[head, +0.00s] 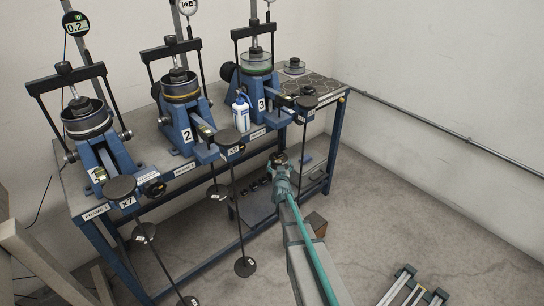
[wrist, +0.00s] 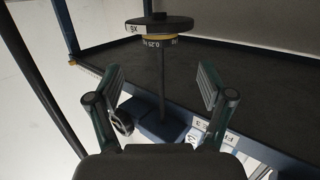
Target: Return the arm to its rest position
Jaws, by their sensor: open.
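My arm reaches in from the bottom of the head view, and my gripper (head: 279,160) is in front of the bench's right part, below frame 3. In the wrist view my gripper (wrist: 160,82) is open, with its two fingers wide apart. A dark disc with a yellow band (wrist: 160,28) on a thin upright rod shows beyond the gap between the fingers. No finger visibly touches it, though the exact distance cannot be told. Nothing is held in the jaws.
The blue-legged bench (head: 155,148) carries three lever frames: frame 1 (head: 100,160), frame 2 (head: 180,130) and frame 3 (head: 262,100). Weight hangers (head: 245,266) hang in front. A white bottle (head: 241,113) stands between frames 2 and 3.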

